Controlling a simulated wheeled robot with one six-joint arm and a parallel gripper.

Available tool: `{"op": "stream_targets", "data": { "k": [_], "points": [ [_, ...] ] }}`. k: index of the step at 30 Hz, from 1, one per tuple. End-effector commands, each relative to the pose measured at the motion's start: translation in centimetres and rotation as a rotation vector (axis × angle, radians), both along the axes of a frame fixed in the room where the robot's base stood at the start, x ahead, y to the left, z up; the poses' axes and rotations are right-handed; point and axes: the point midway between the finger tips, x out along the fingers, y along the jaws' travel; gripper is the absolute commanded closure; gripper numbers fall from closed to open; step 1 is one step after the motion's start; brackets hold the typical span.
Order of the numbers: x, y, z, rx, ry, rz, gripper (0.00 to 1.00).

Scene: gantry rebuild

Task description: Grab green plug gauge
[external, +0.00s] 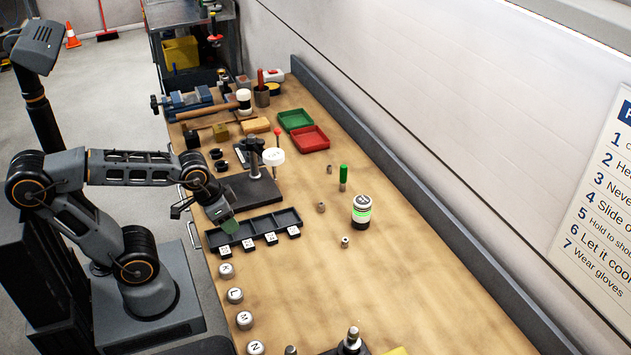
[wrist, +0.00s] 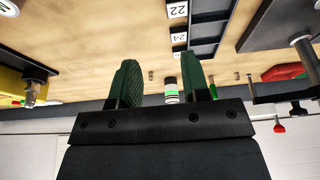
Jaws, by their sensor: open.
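The green plug gauge (external: 343,174) stands upright on the bench, green handle up and a metal end below. In the wrist view a thin green piece (wrist: 213,88) beside the right finger looks like it, partly hidden. My gripper (external: 228,225) is over the near-left side of the bench, by the black compartment tray, well to the left of the gauge. In the wrist view my gripper (wrist: 163,78) shows two green-padded fingers spread apart with nothing between them.
A black and white can with a green band (external: 361,213) stands just in front of the gauge. Small metal pieces (external: 321,207) stand nearby. The black tray (external: 262,224) and a black stand (external: 250,190) are near my gripper.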

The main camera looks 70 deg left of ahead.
Motion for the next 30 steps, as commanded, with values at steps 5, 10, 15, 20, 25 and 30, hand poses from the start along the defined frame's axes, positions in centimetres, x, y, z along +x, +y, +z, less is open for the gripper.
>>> {"op": "stream_targets", "data": {
  "k": [5, 10, 15, 20, 25, 30],
  "points": [
    [0.0, 0.0, 0.0, 0.0, 0.0, 0.0, 0.5],
    [0.0, 0.0, 0.0, 0.0, 0.0, 0.0, 0.45],
    [0.1, 0.1, -0.3, -0.001, 0.019, 0.004, 0.45],
    [1.0, 0.3, -2.6, -0.014, 0.134, 0.022, 0.45],
    [8.0, -0.6, -5.5, -0.13, 0.089, 0.088, 0.45],
    [18.6, 0.7, -8.0, -0.178, -0.199, 0.197, 0.45]
  ]
}}
